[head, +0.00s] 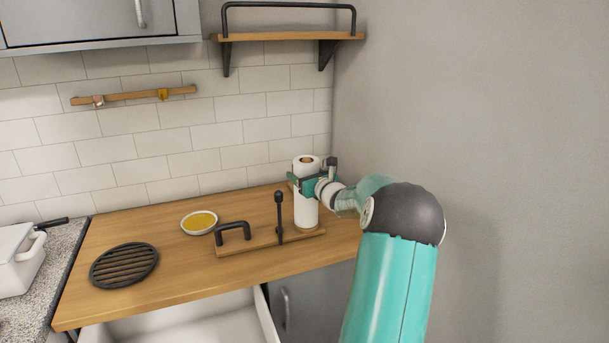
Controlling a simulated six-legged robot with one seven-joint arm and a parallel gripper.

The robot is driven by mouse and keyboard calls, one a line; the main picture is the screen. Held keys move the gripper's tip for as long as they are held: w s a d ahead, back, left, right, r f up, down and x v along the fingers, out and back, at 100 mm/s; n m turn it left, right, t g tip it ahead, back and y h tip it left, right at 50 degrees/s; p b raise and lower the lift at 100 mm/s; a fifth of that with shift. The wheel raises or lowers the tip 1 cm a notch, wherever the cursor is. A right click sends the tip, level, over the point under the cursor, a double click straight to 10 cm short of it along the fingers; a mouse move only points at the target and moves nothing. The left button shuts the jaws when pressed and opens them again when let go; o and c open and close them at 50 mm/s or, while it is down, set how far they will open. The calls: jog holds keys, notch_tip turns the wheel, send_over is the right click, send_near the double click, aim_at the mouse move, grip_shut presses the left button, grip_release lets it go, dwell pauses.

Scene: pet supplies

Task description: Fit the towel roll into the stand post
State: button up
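The white towel roll (306,211) is upright above or at the right end of the wooden stand base (262,243); I cannot tell whether its bottom touches. Its brown core opening shows at the top. The black stand post (280,217), with a rounded tip, rises from the base just left of the roll, apart from it. A black handle (233,231) is on the base's left part. My gripper (305,184) comes in from the right with its teal fingers closed around the upper part of the roll. The far finger contact is partly hidden.
A bowl with yellow contents (199,222) and a round black grate (124,265) lie on the wooden counter (150,225). A shelf (290,37) hangs above, and a grey wall (480,130) is close on the right. An open drawer (190,325) is below the counter.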

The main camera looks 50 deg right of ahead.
jog(key=shift+f, duration=0.1)
jog(key=o, duration=1.3)
